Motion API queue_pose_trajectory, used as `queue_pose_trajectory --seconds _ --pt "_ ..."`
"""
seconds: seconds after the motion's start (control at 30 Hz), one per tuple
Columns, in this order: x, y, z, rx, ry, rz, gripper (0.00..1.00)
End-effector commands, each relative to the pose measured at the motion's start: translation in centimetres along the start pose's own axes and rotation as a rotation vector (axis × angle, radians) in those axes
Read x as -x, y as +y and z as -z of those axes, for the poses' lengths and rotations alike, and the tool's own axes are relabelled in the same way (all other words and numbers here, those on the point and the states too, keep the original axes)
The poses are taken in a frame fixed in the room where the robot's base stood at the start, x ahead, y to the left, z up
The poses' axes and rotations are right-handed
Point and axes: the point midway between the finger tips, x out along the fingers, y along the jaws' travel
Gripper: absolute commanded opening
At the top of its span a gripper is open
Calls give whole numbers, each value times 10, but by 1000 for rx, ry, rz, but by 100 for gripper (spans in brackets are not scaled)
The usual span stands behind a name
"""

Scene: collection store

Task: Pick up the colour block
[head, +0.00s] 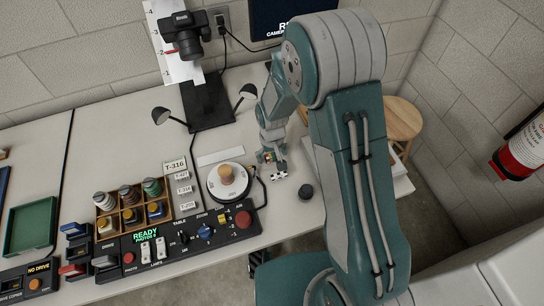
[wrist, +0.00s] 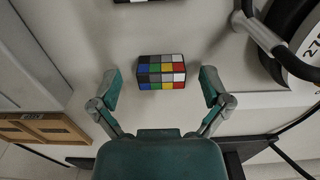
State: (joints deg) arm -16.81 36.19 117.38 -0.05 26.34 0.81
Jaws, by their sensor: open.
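The colour block (wrist: 161,71) is a small box with a grid of coloured, grey, black and white squares. It rests on the pale table in the wrist view. My gripper (wrist: 161,87) is open, with one finger to the left of the block and one to the right, and gaps show on both sides. In the head view my gripper (head: 270,154) is low over the table, right of the turntable.
A black-and-white piece (head: 279,177) and a black round piece (head: 305,191) lie nearby.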

Motion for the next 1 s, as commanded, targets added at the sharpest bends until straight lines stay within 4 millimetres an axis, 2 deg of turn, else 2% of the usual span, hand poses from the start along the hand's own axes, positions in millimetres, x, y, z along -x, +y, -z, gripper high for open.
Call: queue_pose_trajectory --seconds 0.17,0.3,0.33,0.37,0.77,1.0 --pt "0 0 0 0 1 0 97" --pt "0 1 0 0 1 1 41" --pt "0 1 0 -1 1 1 30" --pt "0 1 0 -1 1 1 25" --pt "1 0 0 0 0 0 23" --pt "23 0 1 0 3 0 23"
